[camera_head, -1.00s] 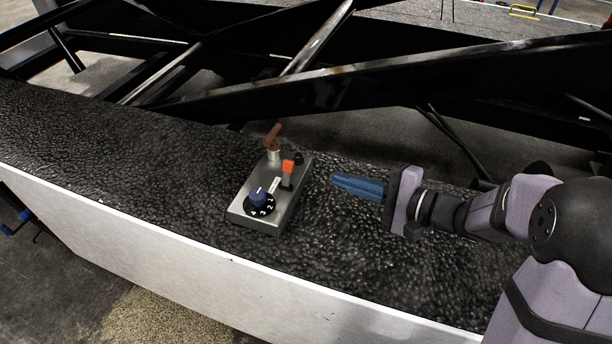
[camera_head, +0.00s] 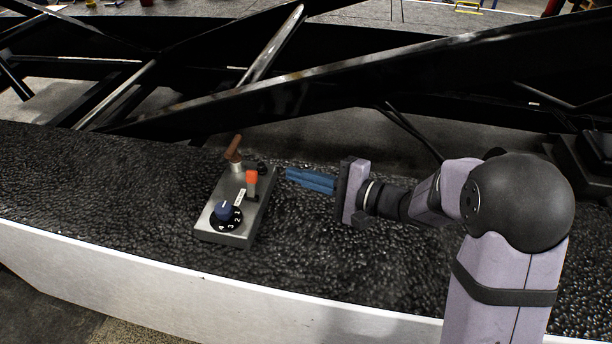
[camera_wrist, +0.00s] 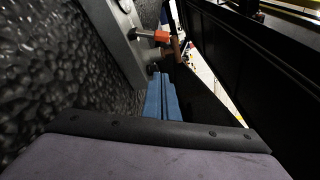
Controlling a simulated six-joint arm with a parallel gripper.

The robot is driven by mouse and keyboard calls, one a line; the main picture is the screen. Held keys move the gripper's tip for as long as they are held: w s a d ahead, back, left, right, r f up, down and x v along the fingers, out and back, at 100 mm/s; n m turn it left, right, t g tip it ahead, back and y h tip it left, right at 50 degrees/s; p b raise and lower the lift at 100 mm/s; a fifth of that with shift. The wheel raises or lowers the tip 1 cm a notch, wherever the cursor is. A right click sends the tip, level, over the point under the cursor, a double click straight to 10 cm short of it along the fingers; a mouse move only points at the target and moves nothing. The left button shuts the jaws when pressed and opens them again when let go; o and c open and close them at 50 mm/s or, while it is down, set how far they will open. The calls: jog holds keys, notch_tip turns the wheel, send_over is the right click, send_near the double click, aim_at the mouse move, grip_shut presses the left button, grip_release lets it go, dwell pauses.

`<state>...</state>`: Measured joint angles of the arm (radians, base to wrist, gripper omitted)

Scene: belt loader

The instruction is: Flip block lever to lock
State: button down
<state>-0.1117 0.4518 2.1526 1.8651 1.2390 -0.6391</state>
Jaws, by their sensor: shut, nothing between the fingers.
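A grey metal control block (camera_head: 222,236) sits on the black textured surface left of centre in the head view. It carries a blue knob on a numbered dial (camera_head: 225,213), a small lever with an orange-red tip (camera_head: 252,178), and a brown-handled lever (camera_head: 234,148) at its far end. My gripper (camera_head: 289,174) has blue fingers, shut and empty, to the right of the block and apart from it. In the wrist view the fingers (camera_wrist: 161,78) point toward the block's end, with the orange-red tip (camera_wrist: 161,37) and the brown handle (camera_wrist: 177,47) just beyond.
Black metal beams (camera_head: 330,85) run across behind the block and above my gripper. A white side panel (camera_head: 150,280) edges the black surface (camera_head: 100,180) at the front. The surface left of the block is clear.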

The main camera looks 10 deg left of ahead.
aim_at(251, 184)
jog(key=p+x, duration=0.1)
jog(key=x, duration=0.5)
jog(key=shift+a, duration=0.25)
jog(key=shift+s+a+r, duration=0.15)
jog(key=shift+s+r, duration=0.05)
jog(key=shift+r, duration=0.05)
jog(key=shift+s+r+p, duration=0.3)
jog(key=shift+s+p, duration=0.05)
jog(key=shift+s, duration=0.45)
jog(key=shift+s+r+p, duration=0.3)
jog(key=shift+s, duration=0.45)
jog(key=shift+f+b, duration=0.15)
jog(key=shift+b, duration=0.75)
